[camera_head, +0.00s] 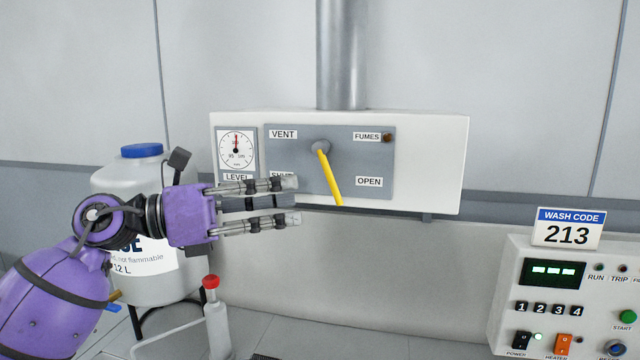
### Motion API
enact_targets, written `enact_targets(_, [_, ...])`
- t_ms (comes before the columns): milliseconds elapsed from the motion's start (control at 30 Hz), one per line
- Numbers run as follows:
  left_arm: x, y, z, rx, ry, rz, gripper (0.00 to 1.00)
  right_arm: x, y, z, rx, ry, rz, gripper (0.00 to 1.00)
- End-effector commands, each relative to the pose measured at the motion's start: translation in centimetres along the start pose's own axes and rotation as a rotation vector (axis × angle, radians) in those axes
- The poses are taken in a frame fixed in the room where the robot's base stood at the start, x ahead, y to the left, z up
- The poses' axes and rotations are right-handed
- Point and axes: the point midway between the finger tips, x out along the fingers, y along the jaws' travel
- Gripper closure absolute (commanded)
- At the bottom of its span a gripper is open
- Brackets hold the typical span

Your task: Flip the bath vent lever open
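The yellow vent lever (330,178) hangs from a grey pivot on the grey vent panel (360,157). It points down and slightly right, between the partly hidden SHUT label (282,175) on the left and the OPEN label (369,181) on the right. My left gripper (297,201) comes in from the left with its two fingers apart, one above the other, and nothing between them. Its fingertips are a little left of the lever's lower end in the picture; I see a gap there. My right gripper is not in view.
The panel sits on a white box (440,165) under a metal duct (342,55). A level gauge (236,150) is left of it. A white drum with a blue lid (142,150) and a red-capped bottle (216,325) stand lower left. A control box (510,300) stands lower right.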

Motion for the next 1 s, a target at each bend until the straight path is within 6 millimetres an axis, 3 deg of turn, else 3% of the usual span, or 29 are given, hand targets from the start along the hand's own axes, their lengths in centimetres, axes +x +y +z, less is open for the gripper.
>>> enact_targets(167, [0.5,-0.2,1.1,0.068,0.032,0.015,0.83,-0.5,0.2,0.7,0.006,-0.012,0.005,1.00])
enact_targets(600, [6.8,-0.2,1.1,0.065,0.028,0.012,0.83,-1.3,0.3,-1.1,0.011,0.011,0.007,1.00])
enact_targets(1000, [7.8,-0.1,0.8,0.063,0.029,0.014,0.83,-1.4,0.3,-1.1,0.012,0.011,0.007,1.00])
